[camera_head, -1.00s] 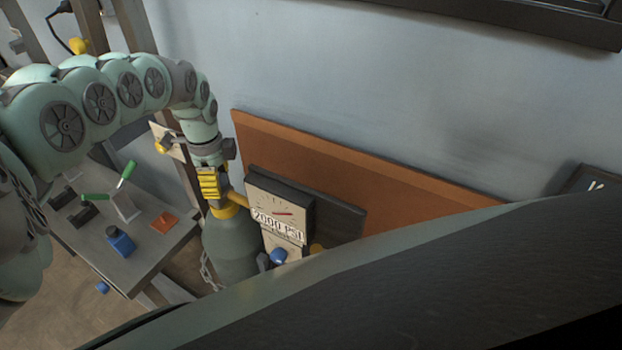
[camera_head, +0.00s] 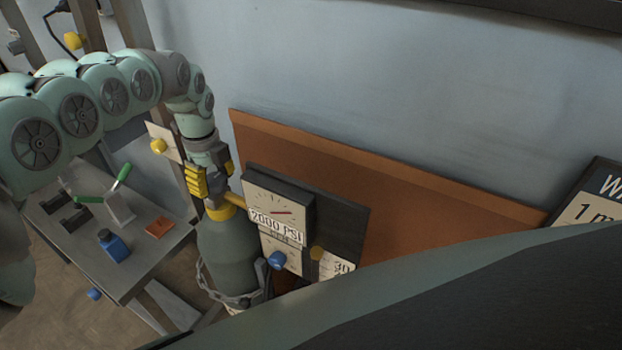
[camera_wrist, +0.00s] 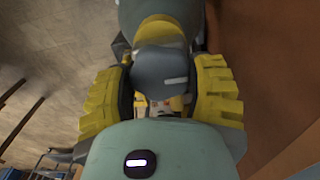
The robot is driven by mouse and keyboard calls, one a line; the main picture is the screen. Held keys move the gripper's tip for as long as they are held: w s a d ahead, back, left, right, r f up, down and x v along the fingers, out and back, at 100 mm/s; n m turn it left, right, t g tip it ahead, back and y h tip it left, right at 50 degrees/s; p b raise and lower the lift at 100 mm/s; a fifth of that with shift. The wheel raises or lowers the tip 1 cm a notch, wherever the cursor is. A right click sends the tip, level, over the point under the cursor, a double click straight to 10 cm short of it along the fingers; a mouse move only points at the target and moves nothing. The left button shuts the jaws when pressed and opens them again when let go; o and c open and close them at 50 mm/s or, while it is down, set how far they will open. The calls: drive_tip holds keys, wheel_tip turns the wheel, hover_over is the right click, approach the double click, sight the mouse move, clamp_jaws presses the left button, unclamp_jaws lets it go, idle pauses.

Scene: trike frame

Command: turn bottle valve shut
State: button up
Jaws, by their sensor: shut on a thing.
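The grey-green bottle (camera_head: 228,245) stands upright against the orange-brown board, with a yellow collar at its neck. My gripper (camera_head: 208,188) is at the bottle's top, pointing down, with its yellow ridged fingers around the valve. In the wrist view my gripper (camera_wrist: 162,95) is shut on the grey bottle valve (camera_wrist: 162,70), with one finger on each side. The yellow collar and part of the bottle (camera_wrist: 165,12) show beyond it. In the head view the fingers hide the valve. A gauge (camera_head: 275,205) beside the bottle has a plate reading 2000 PSI.
A chain (camera_head: 228,298) runs around the bottle's lower part. A blue knob (camera_head: 277,260) sits below the gauge. A grey bench (camera_head: 150,250) at left holds a blue bottle (camera_head: 114,246) and green-handled items. The orange-brown board (camera_head: 400,205) stands close on the right.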

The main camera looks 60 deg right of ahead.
sight(213, 179)
idle(0.3)
drive_tip(key=o, duration=1.2)
drive_tip(key=shift+o, duration=0.2)
drive_tip(key=shift+r, duration=0.1)
wheel_tip(213, 179, up, 12)
idle(0.5)
